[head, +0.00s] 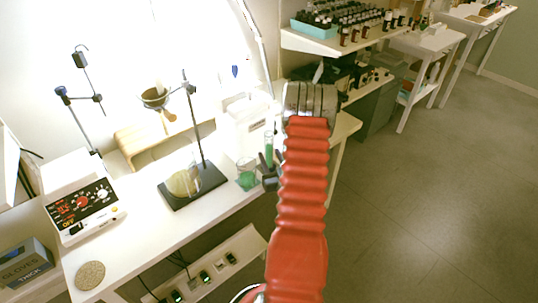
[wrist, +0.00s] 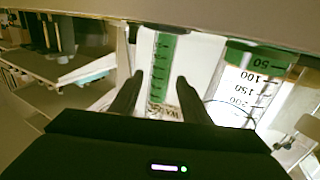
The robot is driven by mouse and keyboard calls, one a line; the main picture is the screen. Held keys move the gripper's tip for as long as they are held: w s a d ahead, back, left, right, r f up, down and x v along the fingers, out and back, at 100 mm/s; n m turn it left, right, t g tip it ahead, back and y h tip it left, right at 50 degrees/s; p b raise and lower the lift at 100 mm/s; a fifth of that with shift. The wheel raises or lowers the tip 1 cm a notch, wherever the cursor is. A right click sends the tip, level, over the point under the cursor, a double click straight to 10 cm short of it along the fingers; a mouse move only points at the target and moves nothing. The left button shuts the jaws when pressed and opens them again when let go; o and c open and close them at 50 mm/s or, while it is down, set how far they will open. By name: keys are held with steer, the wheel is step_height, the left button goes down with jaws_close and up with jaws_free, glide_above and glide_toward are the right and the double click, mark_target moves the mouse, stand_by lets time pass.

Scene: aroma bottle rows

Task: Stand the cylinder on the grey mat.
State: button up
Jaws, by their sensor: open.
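The cylinder (head: 269,149) is a slim, clear graduated tube with green liquid, upright near the bench's front edge. In the wrist view the cylinder (wrist: 161,70) shows between the two dark fingers, with a gap on each side. My gripper (head: 269,181) is open at the cylinder, partly hidden by my red arm in the head view. In the wrist view my gripper (wrist: 160,77) has its fingers apart. A round, speckled grey-brown mat (head: 90,275) lies bare at the bench's near left end; no other grey mat is clear.
A green-liquid beaker (head: 247,174) stands just left of the cylinder; it also shows in the wrist view (wrist: 255,78). A stand with a black base (head: 211,185) and a flask is further left. A hotplate (head: 83,200) stands behind the mat.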

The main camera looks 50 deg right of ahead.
steer(key=v, duration=0.9)
steer(key=shift+s+a, duration=0.2)
steer(key=shift+s, duration=0.1)
stand_by(0.4)
